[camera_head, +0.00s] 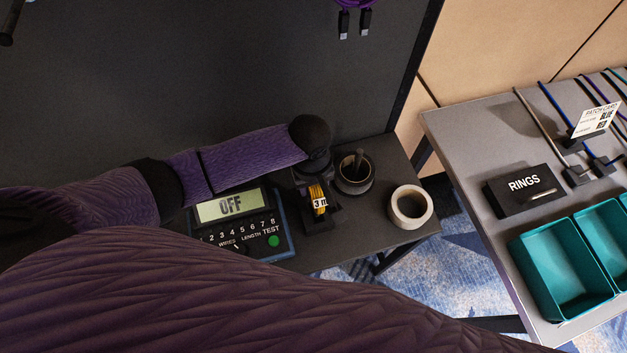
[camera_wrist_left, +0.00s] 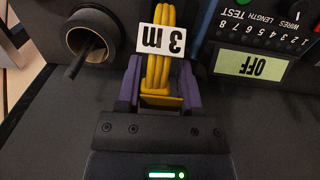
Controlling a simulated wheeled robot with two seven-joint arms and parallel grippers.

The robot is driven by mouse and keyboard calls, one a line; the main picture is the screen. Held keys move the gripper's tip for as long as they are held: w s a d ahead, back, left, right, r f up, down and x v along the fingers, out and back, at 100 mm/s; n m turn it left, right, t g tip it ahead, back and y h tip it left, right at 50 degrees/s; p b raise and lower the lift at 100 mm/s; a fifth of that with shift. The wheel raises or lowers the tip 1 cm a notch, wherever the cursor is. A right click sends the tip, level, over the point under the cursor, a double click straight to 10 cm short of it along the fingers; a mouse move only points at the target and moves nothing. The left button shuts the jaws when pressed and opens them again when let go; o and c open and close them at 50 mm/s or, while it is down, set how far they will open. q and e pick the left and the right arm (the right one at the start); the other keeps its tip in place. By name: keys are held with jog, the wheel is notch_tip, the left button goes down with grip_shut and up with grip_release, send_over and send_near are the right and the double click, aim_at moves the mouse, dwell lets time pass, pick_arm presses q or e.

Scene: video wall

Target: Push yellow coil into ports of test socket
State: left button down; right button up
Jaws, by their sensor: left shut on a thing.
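The yellow coil (camera_wrist_left: 156,75) with a white "3 m" tag is between the purple fingers of my left gripper (camera_wrist_left: 160,95) in the left wrist view. My left gripper is shut on it. In the head view the coil (camera_head: 318,198) and the left gripper (camera_head: 317,212) are just right of the tester (camera_head: 240,222), over the small dark table. The tester screen reads "OFF"; it also shows in the left wrist view (camera_wrist_left: 262,50). I cannot make out the test socket's ports or whether the coil touches them. My right gripper is not in view.
A round dark cup with a rod in it (camera_head: 354,182) stands right of the left gripper. A grey side table holds a "RINGS" block (camera_head: 524,190), teal bins (camera_head: 561,262) and cords. Purple cables hang above.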

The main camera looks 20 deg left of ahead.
pick_arm(q)
jog(key=shift+f, duration=0.1)
dwell(0.3)
jog(key=shift+f, duration=1.35)
dwell(0.8)
jog(key=shift+f, duration=0.55)
dwell(0.3)
